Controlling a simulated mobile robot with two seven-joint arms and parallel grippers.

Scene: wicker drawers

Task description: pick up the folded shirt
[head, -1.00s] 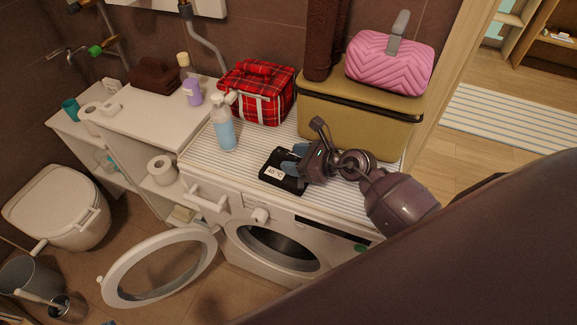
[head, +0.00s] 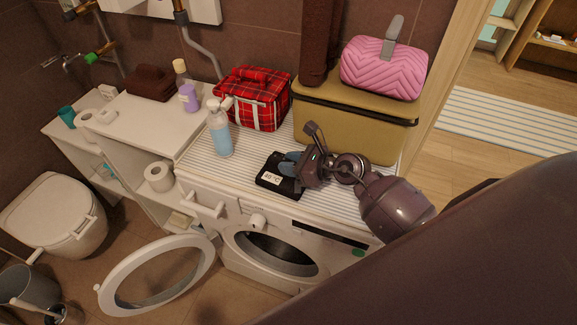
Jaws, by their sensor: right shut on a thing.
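The folded shirt (head: 273,181) is a small black folded garment with a white label, on the striped top (head: 240,160) of the washing machine. My right gripper (head: 290,165) is at the shirt's right and back side, shut on it, and covers part of that edge. I cannot tell whether the shirt is lifted clear of the striped top. My left gripper is not in view.
A blue spray bottle (head: 221,133) and a red plaid bag (head: 262,97) stand left of and behind the shirt. A mustard case (head: 350,121) with a pink bag (head: 382,68) on it is behind my right gripper. The washer door (head: 111,290) hangs open.

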